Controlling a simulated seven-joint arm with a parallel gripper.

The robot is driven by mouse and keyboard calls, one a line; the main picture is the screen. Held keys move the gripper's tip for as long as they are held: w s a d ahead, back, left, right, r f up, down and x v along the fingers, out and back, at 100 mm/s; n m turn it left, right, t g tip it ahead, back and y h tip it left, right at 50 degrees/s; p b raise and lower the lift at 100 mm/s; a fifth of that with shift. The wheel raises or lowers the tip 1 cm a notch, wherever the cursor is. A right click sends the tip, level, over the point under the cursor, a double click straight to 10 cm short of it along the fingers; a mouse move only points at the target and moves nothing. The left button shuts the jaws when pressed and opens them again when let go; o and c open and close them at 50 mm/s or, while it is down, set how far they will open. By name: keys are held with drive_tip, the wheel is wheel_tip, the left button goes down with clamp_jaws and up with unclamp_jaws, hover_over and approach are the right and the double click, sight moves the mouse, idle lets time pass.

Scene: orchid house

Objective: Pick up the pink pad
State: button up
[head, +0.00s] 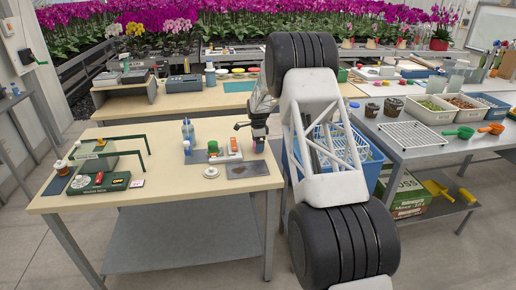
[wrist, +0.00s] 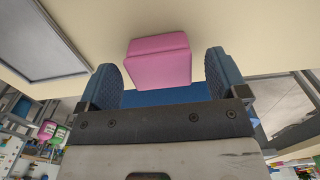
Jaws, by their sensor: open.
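The pink pad (wrist: 158,62) is a small block with rounded edges. In the wrist view it sits between the two blue fingers of my gripper (wrist: 163,78), with a visible gap on each side. The fingers are apart and not closed on it. In the head view my gripper (head: 258,146) is low over the right part of the near wooden table (head: 155,204). I cannot make out the pink pad in the head view.
A blue surface (wrist: 165,97) shows behind the pad in the wrist view. Left of my gripper in the head view stand an orange-and-white item (head: 235,146), a clear bottle (head: 188,131) and a white disc (head: 211,172). The table's front middle is clear.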

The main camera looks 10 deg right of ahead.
drive_tip(key=shift+f, duration=0.8)
drive_tip(key=c, duration=1)
drive_tip(key=shift+r, duration=0.1)
drive_tip(key=shift+r, duration=1.6)
drive_tip(key=shift+s+r, duration=0.15)
drive_tip(key=shift+s, duration=0.1)
drive_tip(key=s, duration=0.5)
drive_tip(key=s+r, duration=0.1)
drive_tip(key=s, duration=0.9)
drive_tip(key=shift+s+a+r, duration=0.2)
drive_tip(key=shift+s, duration=0.05)
